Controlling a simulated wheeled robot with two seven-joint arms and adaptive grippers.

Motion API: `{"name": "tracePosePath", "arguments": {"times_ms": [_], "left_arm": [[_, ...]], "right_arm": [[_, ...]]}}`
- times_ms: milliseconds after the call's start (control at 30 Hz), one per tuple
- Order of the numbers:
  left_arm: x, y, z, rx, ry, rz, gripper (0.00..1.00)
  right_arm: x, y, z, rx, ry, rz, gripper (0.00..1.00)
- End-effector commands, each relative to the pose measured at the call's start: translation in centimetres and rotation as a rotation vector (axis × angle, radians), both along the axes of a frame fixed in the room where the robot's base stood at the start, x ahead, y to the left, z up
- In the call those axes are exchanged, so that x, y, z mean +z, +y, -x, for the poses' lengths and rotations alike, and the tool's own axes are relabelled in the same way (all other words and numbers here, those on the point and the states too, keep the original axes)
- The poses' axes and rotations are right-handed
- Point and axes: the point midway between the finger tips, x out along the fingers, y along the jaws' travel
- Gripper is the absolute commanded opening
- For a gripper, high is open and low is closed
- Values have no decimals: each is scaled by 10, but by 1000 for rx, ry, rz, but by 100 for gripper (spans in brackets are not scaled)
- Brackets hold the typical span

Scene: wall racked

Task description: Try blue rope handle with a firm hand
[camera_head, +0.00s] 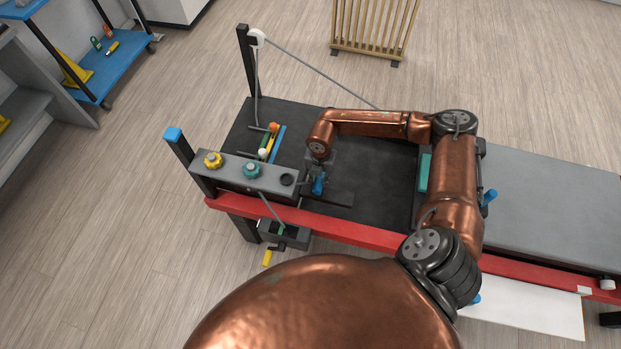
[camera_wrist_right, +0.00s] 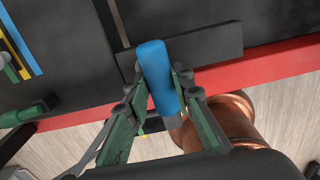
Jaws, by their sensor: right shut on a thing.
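The blue handle (camera_head: 318,186) is a short upright-looking blue cylinder at the front of the dark bench top, right of the grey panel. In the right wrist view the blue handle (camera_wrist_right: 158,75) lies between my green-padded fingers, with a grey end toward the palm. My right gripper (camera_head: 317,178) reaches down from above and is shut on it; it also shows in the wrist view (camera_wrist_right: 161,92). Whether a rope joins this handle is hidden. My left gripper is not in view.
The grey panel (camera_head: 235,172) with yellow and green knobs stands close left of my gripper. A grey rope (camera_head: 320,74) runs from a white pulley (camera_head: 257,39) down behind my arm. A red rail (camera_head: 350,232) edges the bench (camera_head: 385,195). Other blue parts (camera_head: 489,197) sit to the right.

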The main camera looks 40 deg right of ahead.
Motion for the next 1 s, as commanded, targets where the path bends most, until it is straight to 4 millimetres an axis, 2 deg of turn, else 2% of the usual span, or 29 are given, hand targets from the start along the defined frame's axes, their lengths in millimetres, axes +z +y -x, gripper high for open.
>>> {"name": "tracePosePath", "arguments": {"times_ms": [1000], "left_arm": [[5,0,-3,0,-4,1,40]], "right_arm": [[0,-5,8,0,2,-1,0]]}}
